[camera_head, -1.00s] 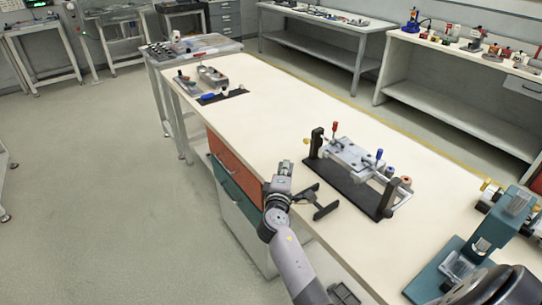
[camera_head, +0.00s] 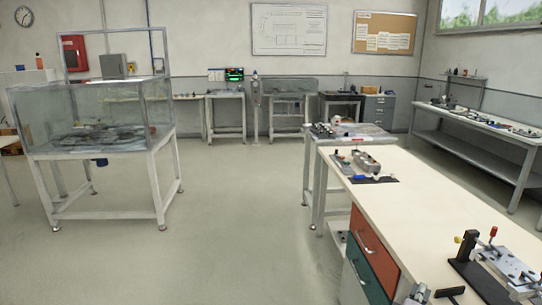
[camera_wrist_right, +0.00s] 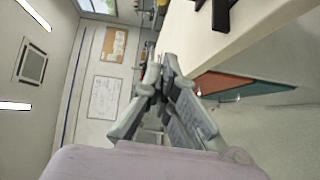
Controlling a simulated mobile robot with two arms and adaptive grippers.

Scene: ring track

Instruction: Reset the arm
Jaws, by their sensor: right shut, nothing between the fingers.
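My right gripper (camera_head: 420,291) shows at the bottom edge of the head view, beside the near-left edge of the workbench (camera_head: 445,213). In the right wrist view its fingers (camera_wrist_right: 160,72) come together with nothing between them. A test rig on a black base (camera_head: 487,275) stands on the bench to the right of the gripper, apart from it. It is partly cut off by the picture edge. My left gripper is not in view.
Orange (camera_head: 366,236) and teal (camera_head: 367,272) drawers are under the bench. A glass tank on a white frame (camera_head: 158,180) stands at left. The floor (camera_head: 240,220) between is clear.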

